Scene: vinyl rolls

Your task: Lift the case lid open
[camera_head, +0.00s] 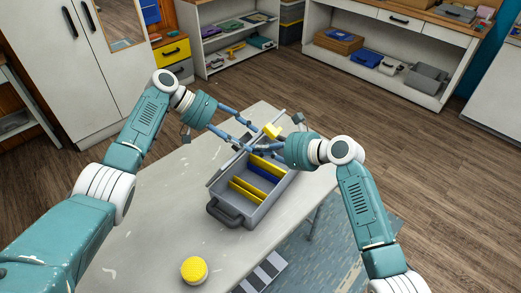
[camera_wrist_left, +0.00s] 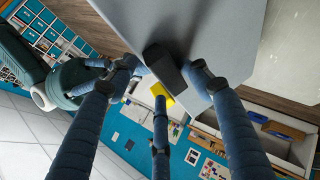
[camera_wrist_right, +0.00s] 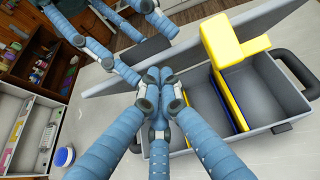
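The grey case (camera_head: 262,207) stands on the table with its lid (camera_head: 225,168) raised and tilted along the left side. Its inside shows yellow dividers (camera_head: 246,190) and a blue one (camera_head: 264,173). In the right wrist view the lid (camera_wrist_right: 235,38) stands up behind the open case (camera_wrist_right: 265,105). My left gripper (camera_wrist_left: 168,75) has its fingers spread around a dark block (camera_wrist_left: 172,68) by a grey panel; I cannot tell whether they touch it. My right gripper (camera_wrist_right: 160,85) has its fingertips together, by the lid's inner face and the case's rim; contact is unclear.
A yellow piece (camera_head: 271,130) shows at the case's far end. A yellow round object (camera_head: 194,269) lies on the table's near part (camera_head: 150,235), which is otherwise mostly clear. Shelves (camera_head: 235,40) and cabinets stand beyond the wooden floor.

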